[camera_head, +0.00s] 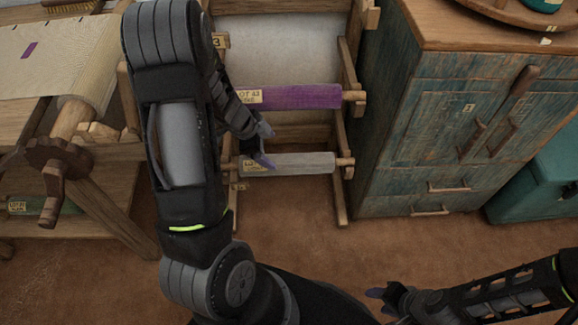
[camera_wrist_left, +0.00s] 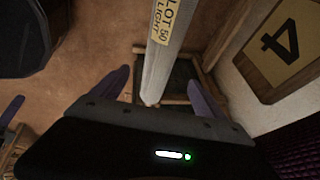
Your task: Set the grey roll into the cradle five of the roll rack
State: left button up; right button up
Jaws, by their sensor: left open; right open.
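The grey roll (camera_head: 305,163) lies level across the lower part of the roll rack (camera_head: 341,198), below the purple roll. Its right wooden end (camera_head: 345,162) is at the rack's right post; its left end is partly covered by my left gripper (camera_head: 265,147). In the left wrist view the grey roll (camera_wrist_left: 163,65), with a "LOT 50 LIGHT" label, runs between the two fingers of my open left gripper (camera_wrist_left: 163,92). I cannot tell whether the fingers touch it. A number 4 plate (camera_wrist_left: 281,42) is at right there. My right gripper (camera_head: 377,293) is open and empty, low at right.
The purple roll (camera_head: 300,97) lies on the rack just above. A number 3 plate (camera_head: 220,41) is higher up. The loom (camera_head: 75,150) stands left, a blue-green cabinet (camera_head: 430,120) right. The brown floor (camera_head: 300,215) in front is clear.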

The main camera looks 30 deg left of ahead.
pick_arm(q)
jog(key=shift+d, duration=0.1)
jog(key=d+f+n+h, duration=0.1)
jog(key=d+f+n, duration=0.2)
jog(key=d, duration=0.6)
jog(key=d+f+n+h, duration=0.1)
jog(key=d+f+n, duration=0.15)
jog(key=d, duration=0.65)
jog(key=s+d+f+n+g, duration=0.2)
jog(key=s+d+f+n, duration=0.1)
jog(key=s+d, duration=0.4)
jog(key=s+d+f+n+g, duration=0.1)
jog(key=s+d+f+n, duration=0.2)
jog(key=s+d, duration=0.4)
jog(key=shift+s+f+n+g, duration=0.4)
jog(key=shift+s+n, duration=0.25)
jog(key=shift+s, duration=0.5)
jog(key=shift+a, duration=0.1)
notch_tip(320, 180, up, 17)
jog(key=p, duration=1.7)
jog(key=shift+r, duration=0.15)
